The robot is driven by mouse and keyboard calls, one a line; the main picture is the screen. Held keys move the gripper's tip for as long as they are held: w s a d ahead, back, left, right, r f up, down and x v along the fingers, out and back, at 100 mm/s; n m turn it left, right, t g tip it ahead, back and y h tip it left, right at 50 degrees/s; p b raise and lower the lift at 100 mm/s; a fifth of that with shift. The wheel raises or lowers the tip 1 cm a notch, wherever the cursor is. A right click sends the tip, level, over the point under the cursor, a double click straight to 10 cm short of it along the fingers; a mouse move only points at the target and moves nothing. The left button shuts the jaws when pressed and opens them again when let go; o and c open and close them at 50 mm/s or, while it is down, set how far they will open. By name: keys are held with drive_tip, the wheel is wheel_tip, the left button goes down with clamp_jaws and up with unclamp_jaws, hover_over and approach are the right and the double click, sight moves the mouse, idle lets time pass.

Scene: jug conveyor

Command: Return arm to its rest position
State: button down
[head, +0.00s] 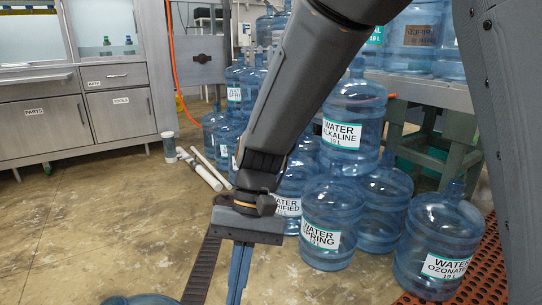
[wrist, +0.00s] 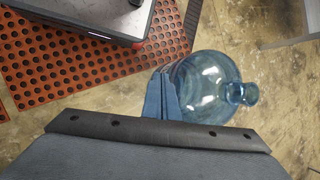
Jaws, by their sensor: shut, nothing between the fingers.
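My arm reaches down across the head view. My gripper (head: 236,290) is shut and empty, its blue fingers pointing at the floor; the tips are cut off at the frame's lower edge. In the wrist view the gripper (wrist: 160,85) shows its fingers together beside a clear blue jug (wrist: 210,85). I cannot tell whether they touch it. The top of a jug (head: 140,299) also shows at the bottom edge of the head view, left of the fingers.
Several labelled water jugs (head: 334,222) stand to the right of and behind my arm. A steel cabinet (head: 60,115) is at the left. White pipes (head: 205,172) lie on the floor. Red perforated matting (wrist: 60,75) lies at upper left in the wrist view. The left-middle floor is clear.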

drive_tip(key=shift+s+d+r+n+t+p, duration=1)
drive_tip(key=shift+s+d+r+n+t, duration=1.65)
drive_tip(key=shift+s+r, duration=1.65)
drive_tip(key=d+r+m+h+p, duration=0.1)
drive_tip(key=d+r+m+p, duration=0.2)
drive_tip(key=d+r+p, duration=0.7)
drive_tip(key=d+r+m+h+p, duration=0.1)
drive_tip(key=d+r+m+p, duration=0.3)
drive_tip(key=d+r+p, duration=0.6)
wheel_tip(320, 180, up, 8)
drive_tip(key=p, duration=1.7)
drive_tip(key=shift+d+p, duration=0.2)
drive_tip(key=shift+p, duration=0.15)
drive_tip(key=shift+s+a, duration=0.1)
